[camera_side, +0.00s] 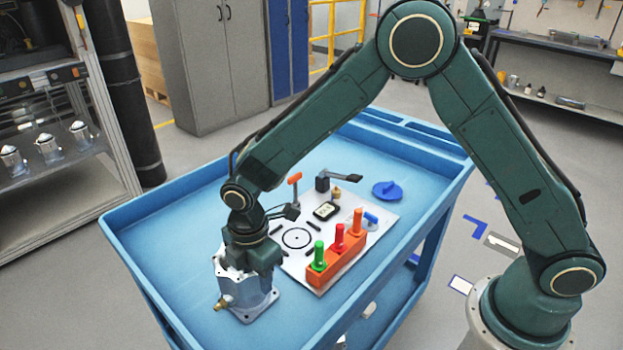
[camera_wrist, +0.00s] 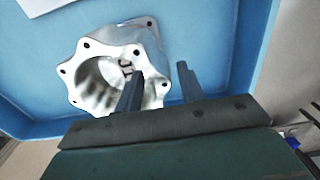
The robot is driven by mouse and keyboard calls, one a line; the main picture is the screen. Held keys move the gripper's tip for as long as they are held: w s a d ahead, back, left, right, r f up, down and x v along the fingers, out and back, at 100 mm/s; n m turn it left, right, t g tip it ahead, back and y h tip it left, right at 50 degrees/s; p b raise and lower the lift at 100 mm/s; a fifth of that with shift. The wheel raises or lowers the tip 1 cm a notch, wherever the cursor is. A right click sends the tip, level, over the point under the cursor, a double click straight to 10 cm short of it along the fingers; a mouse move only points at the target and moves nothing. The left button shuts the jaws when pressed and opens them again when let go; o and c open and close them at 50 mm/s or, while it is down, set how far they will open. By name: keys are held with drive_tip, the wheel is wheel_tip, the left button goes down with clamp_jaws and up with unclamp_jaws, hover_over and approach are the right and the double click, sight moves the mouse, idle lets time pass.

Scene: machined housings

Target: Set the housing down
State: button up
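The housing (camera_side: 245,298) is a silvery machined casting with a flanged base and a brass fitting on its side. It stands upright on the blue cart top (camera_side: 170,225), near the front left corner. My gripper (camera_side: 248,265) is right at its upper rim in the side view, where the fingertips are hard to make out. In the wrist view my gripper (camera_wrist: 159,70) has its fingers spread apart. One finger overlaps the wall of the housing (camera_wrist: 95,72) by its bore; the other is outside the wall, with blue showing between. Finger depth is unclear.
A white board (camera_side: 325,232) lies right behind the housing, with a printed circle (camera_side: 297,238), an orange block (camera_side: 335,265) holding green, red and orange tools, and small items. A blue disc (camera_side: 387,190) lies farther right. The cart has raised edges. The cart's left area is clear.

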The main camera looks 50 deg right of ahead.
wheel_tip(320, 180, up, 12)
drive_tip(key=shift+r, duration=0.2)
idle(0.6)
idle(0.5)
drive_tip(key=s+d+r+m+t, duration=0.3)
drive_tip(key=s+d+r+m, duration=0.6)
drive_tip(key=d+r, duration=0.4)
drive_tip(key=s+d+m+t, duration=0.2)
drive_tip(key=s+d+m, duration=0.7)
drive_tip(key=s, duration=0.5)
drive_tip(key=shift+s+f+t, duration=0.2)
drive_tip(key=shift+f+t, duration=0.05)
drive_tip(key=shift+t, duration=0.05)
